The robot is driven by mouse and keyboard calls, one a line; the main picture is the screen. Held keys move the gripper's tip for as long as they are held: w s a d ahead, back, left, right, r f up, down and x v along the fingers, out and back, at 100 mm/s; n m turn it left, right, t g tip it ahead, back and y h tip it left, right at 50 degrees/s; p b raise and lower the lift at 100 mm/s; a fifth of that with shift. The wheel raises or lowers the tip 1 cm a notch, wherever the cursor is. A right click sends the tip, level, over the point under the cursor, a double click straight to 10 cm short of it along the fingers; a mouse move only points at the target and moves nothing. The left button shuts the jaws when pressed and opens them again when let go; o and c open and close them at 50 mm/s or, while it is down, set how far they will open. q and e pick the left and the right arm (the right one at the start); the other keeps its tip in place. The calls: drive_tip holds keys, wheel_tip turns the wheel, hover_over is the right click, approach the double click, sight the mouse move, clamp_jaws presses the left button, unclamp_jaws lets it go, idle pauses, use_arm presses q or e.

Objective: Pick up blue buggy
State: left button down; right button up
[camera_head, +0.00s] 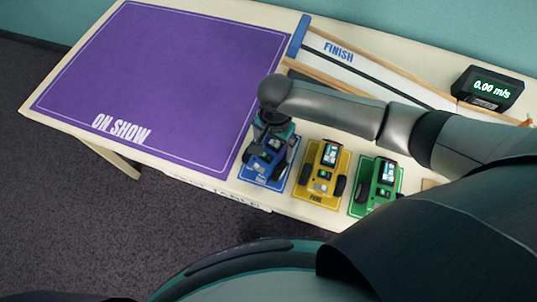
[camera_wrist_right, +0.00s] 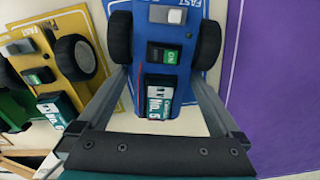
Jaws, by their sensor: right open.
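In the right wrist view the buggy (camera_wrist_right: 163,33) fills the middle, with dark wheels, a switch marked ON and a numbered panel. My right gripper (camera_head: 266,137) is over the buggy, pointing down, and hides part of it. In the right wrist view the open fingers (camera_wrist_right: 162,85) lie on either side of the buggy's body, behind its wheels; I cannot tell whether they touch it. My left gripper is not in view.
A yellow buggy (camera_head: 322,173) and a green buggy (camera_head: 378,184) stand close to the right on their own cards. The purple ON SHOW mat (camera_head: 165,75) is empty. Behind are a track marked FINISH (camera_head: 345,55) and a speed display (camera_head: 487,88).

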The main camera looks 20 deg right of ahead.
drive_tip(key=shift+c, duration=0.2)
drive_tip(key=c, duration=0.9)
drive_tip(key=shift+c, duration=0.3)
drive_tip(key=shift+r, duration=0.15)
